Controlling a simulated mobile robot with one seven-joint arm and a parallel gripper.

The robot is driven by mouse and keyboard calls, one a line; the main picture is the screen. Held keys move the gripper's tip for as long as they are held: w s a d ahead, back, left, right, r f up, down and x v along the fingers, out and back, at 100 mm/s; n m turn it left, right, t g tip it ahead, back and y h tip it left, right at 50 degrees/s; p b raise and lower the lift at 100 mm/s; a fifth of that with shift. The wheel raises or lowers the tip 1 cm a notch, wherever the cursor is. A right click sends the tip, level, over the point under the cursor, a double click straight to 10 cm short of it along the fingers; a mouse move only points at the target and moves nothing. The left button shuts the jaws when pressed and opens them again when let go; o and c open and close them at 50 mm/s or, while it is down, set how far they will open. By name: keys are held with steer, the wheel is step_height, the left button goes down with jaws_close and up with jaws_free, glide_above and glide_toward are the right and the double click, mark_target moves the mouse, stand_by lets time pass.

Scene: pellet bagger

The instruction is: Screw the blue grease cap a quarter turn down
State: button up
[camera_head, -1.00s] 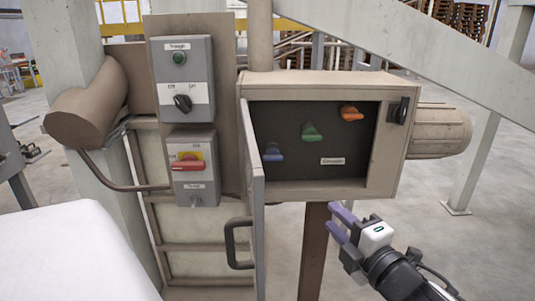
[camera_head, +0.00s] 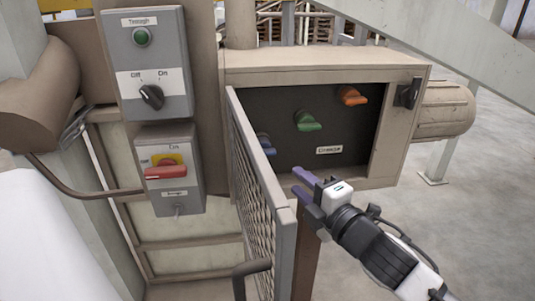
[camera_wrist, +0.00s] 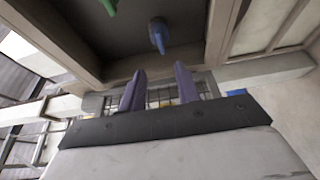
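The blue grease cap (camera_head: 265,143) sits at the lower left of the dark panel inside the beige box (camera_head: 320,65). In the head view the box's open door partly hides it. In the wrist view the blue cap (camera_wrist: 158,34) shows above and beyond my fingertips. My gripper (camera_head: 299,184) is open and empty, its two purple fingers (camera_wrist: 158,90) apart. It is in front of the box's lower edge, below and to the right of the blue cap, and apart from it.
A green cap (camera_head: 308,122) and an orange cap (camera_head: 352,95) are on the same panel. The open mesh door (camera_head: 262,195) with its handle (camera_head: 240,278) stands left of my gripper. Switch boxes (camera_head: 148,65) are further left. Floor at the right is clear.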

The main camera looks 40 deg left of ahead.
steer(key=shift+p+x, duration=1.85)
steer(key=shift+x, duration=4.4)
steer(key=shift+c, duration=0.3)
jaws_close()
